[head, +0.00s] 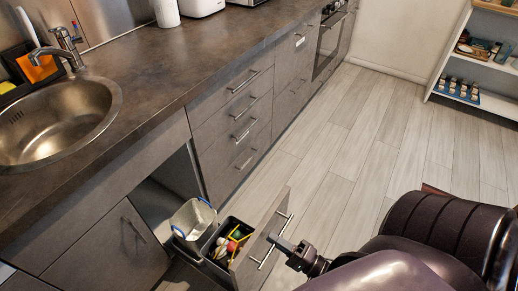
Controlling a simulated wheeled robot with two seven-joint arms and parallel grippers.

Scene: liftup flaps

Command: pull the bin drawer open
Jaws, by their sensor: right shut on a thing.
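The bin drawer (259,237) stands pulled out from the cabinet under the sink, with a grey front panel and a long metal bar handle (285,224). Behind the panel sit a light bin (192,219) and a dark bin (212,243) holding colourful items. My right gripper (277,242) reaches in from the lower right and is shut on the handle at about its middle. The fingertips are small, and part of the handle is hidden by them. My left gripper is not in view.
The dark worktop (160,75) with a round sink (55,122) and a tap (66,42) runs above the cabinets. Closed drawers (235,115) line the right side. The plank floor (335,165) is clear ahead. A white shelf (480,75) stands at the far right.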

